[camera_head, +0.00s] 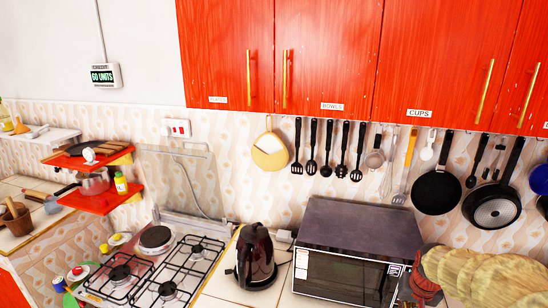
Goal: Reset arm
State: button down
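Neither my arm nor my gripper shows in the head view, so I cannot see its pose or whether it is open or shut. A dark pan (436,193) hangs from the wall rail at the right. A second pan (491,209), with a speckled base, hangs to the right of it. Several black utensils (327,150) hang further left on the rail, beside a yellow round item (269,151).
Red cabinets (320,60) are above the rail. A microwave (347,250) and dark kettle (257,258) stand on the counter, right of the stove (160,270). Tan scalloped items (490,275) fill the lower right. Red shelves (103,196) hold cookware at left.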

jog(key=s+a+r+n+t+b, duration=0.1)
jog(key=s+a+r+n, duration=0.1)
jog(key=s+a+r, duration=0.4)
jog(key=s+a+r+n+t+y, duration=0.1)
jog(key=s+a+r+n, duration=0.1)
jog(key=s+a+r, duration=0.5)
jog(key=s+a, duration=0.5)
jog(key=a, duration=0.3)
jog(key=shift+s+r+n+t+b, duration=0.3)
jog(key=shift+s+n+b, duration=0.05)
jog(key=shift+n+b, duration=0.05)
